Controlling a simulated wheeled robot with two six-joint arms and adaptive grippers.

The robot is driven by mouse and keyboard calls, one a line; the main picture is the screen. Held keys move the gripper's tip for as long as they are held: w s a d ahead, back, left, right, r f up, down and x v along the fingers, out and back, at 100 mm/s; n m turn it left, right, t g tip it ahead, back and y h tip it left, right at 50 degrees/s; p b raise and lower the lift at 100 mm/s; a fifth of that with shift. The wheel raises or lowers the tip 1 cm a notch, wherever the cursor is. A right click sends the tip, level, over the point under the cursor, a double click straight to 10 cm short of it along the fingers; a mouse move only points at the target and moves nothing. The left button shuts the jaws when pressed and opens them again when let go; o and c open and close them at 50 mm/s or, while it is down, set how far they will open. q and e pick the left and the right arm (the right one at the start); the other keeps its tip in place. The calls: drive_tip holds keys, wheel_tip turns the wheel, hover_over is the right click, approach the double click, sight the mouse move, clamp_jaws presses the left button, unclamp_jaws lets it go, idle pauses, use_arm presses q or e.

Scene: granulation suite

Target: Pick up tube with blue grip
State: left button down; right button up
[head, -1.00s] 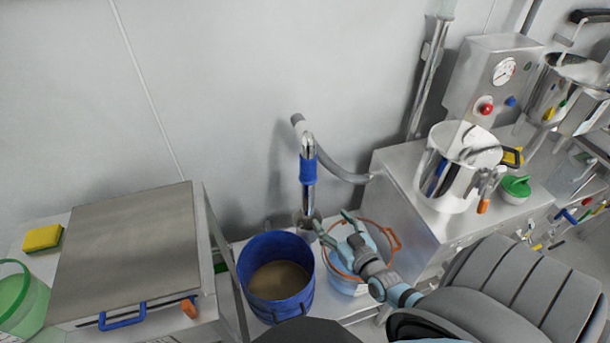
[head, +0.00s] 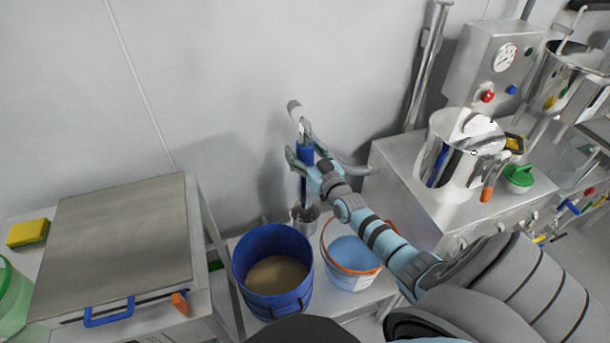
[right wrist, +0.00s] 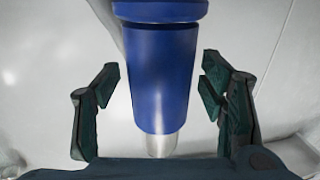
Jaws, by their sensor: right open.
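The tube with the blue grip (head: 307,172) stands upright against the wall side, its metal bend and pale hose end above and its foot in a small metal cup (head: 304,217). In the right wrist view its blue grip (right wrist: 160,75) fills the middle, with a strip of bare metal tube below. My right gripper (head: 302,152) is at the blue grip, open. In the right wrist view the gripper fingers (right wrist: 160,102) lie on either side of the grip, with gaps on both sides. My left gripper is not in view.
A blue bucket (head: 242,266) of brownish material and a white bucket with an orange rim (head: 326,251) stand below the tube. A steel-topped box (head: 125,235) is at left.

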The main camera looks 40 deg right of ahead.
drive_tip(key=shift+r, duration=0.2)
clamp_jaws()
